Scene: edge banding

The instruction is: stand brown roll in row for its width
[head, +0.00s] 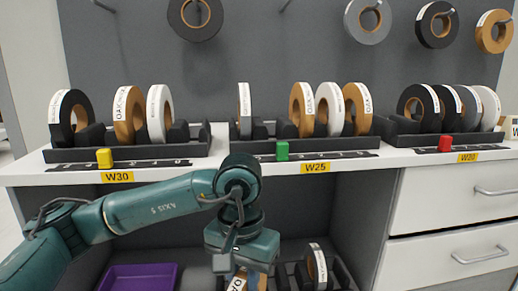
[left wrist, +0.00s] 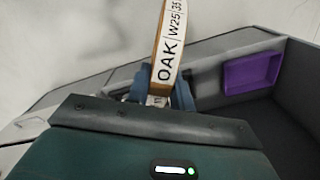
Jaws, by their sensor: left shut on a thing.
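My left gripper (head: 240,266) points down in front of the cabinet's open lower bay. It is shut on a brown roll (head: 238,284), which shows only partly at the bottom edge. In the left wrist view the brown roll (left wrist: 169,45) stands on edge between the blue-grey fingers (left wrist: 158,92), its white label reading OAK, W25, 35. The W25 row (head: 250,133) on the counter holds a grey roll (head: 244,112), a brown roll (head: 297,110), a white roll (head: 329,108) and another brown roll (head: 360,108). My right gripper is out of view.
The W30 row (head: 200,150) stands left and the W20 row (head: 400,128) right. Yellow (head: 104,158), green (head: 282,150) and red (head: 445,143) blocks sit along the front. Below are a purple tray (head: 138,278) and a roll (head: 318,268). Rolls hang on the back panel.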

